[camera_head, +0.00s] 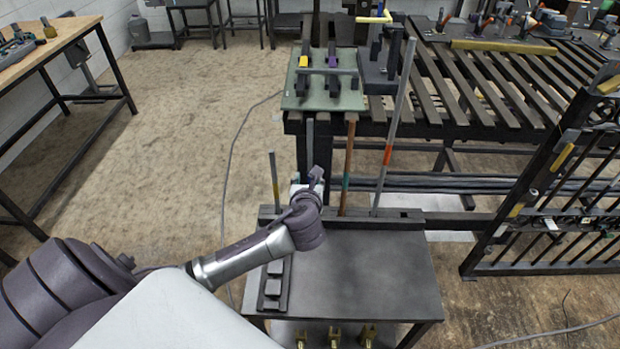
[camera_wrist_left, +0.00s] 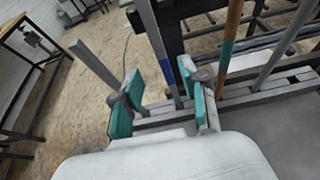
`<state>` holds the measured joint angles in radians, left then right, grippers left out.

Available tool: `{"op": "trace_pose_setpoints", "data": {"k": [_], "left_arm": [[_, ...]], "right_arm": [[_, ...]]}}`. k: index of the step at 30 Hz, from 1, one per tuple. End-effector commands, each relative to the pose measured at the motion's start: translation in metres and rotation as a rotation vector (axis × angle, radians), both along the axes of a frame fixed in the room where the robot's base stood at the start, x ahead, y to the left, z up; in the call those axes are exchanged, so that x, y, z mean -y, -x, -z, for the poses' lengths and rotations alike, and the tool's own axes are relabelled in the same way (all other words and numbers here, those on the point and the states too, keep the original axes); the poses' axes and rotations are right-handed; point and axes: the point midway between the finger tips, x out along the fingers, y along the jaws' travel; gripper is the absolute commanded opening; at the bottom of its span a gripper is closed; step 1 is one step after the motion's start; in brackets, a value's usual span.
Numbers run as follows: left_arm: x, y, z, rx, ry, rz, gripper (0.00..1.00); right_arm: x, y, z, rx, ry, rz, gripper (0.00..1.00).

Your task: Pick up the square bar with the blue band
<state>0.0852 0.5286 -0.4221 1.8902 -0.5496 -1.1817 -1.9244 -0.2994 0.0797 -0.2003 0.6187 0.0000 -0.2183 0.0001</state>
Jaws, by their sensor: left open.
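A grey square bar (camera_wrist_left: 155,38) stands in the rack, with what looks like its blue band (camera_wrist_left: 187,68) low on it in the left wrist view. In the head view its upper part (camera_head: 310,140) shows behind my left gripper (camera_head: 314,186), which hides its lower part. In the left wrist view my left gripper (camera_wrist_left: 165,102) is open, with teal pads on both fingers. The bar stands beyond and between the fingers, nearer the right finger. I cannot tell whether a finger touches it. My right gripper is in neither view.
A copper rod with a teal band (camera_head: 348,160) and a long grey rod with an orange band (camera_head: 388,150) stand right of the bar. A shorter bar (camera_head: 274,182) stands left. A slatted bench (camera_head: 465,110) stands behind.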

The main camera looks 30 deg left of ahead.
Motion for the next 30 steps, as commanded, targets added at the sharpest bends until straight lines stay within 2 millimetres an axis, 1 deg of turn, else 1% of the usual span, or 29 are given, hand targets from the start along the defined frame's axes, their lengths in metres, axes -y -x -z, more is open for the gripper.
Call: {"op": "trace_pose_setpoints", "data": {"k": [1,3,11,18,22,28,29,30], "left_arm": [[-0.005,-0.007,0.003,0.0,0.0,-0.002,0.44],[-0.009,-0.015,0.007,0.001,0.001,-0.003,0.44],[-0.018,-0.031,0.014,0.001,0.003,-0.002,0.44],[-0.034,-0.059,0.027,0.001,0.003,-0.002,0.44],[-0.038,-0.065,0.03,0.001,0.004,-0.001,0.44],[-0.038,-0.066,0.031,0.001,0.004,-0.001,0.44],[-0.038,-0.066,0.031,0.001,0.004,-0.001,0.4],[-0.038,-0.066,0.031,0.001,0.004,-0.001,0.34]], "right_arm": [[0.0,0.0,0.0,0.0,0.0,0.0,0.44],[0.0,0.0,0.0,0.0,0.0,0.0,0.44],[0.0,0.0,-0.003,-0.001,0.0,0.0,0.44],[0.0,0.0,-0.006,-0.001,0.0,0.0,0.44],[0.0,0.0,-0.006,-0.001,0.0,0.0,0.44],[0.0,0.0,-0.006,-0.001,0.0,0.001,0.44],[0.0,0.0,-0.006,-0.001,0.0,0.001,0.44],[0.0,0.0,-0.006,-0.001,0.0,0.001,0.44]]}}
